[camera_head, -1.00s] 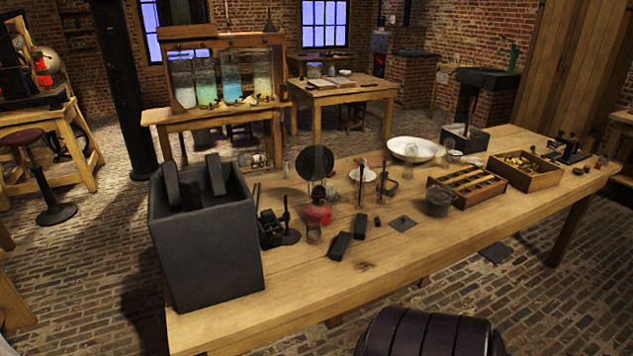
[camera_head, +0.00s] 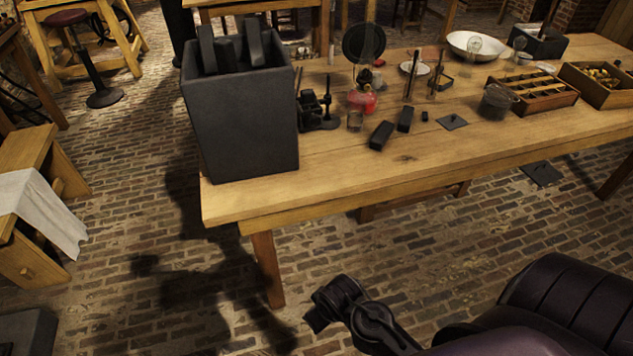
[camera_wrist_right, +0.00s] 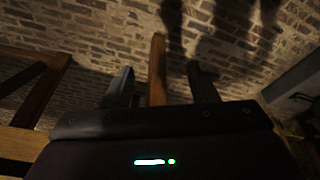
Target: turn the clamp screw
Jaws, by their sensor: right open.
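I cannot make out a clamp screw for certain. A small black metal apparatus with upright posts (camera_head: 316,110) stands on the long wooden table (camera_head: 330,165), just right of the dark grey box. My right gripper (camera_wrist_right: 160,88) shows in the right wrist view. Its two fingers are apart with nothing held between them; a wooden leg and the brick floor show beyond. In the head view a black part of my right arm is low, in front of the table and well away from the apparatus. My left gripper is out of view.
The tall grey box (camera_head: 240,120) with dark slabs fills the table's left end. A red-based lamp (camera_head: 363,100), black blocks (camera_head: 381,135), a lidded pot (camera_head: 497,102) and a wooden rack (camera_head: 535,92) stand rightward. The table's front strip is clear. A cloth-draped wooden stand (camera_head: 40,200) is at left.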

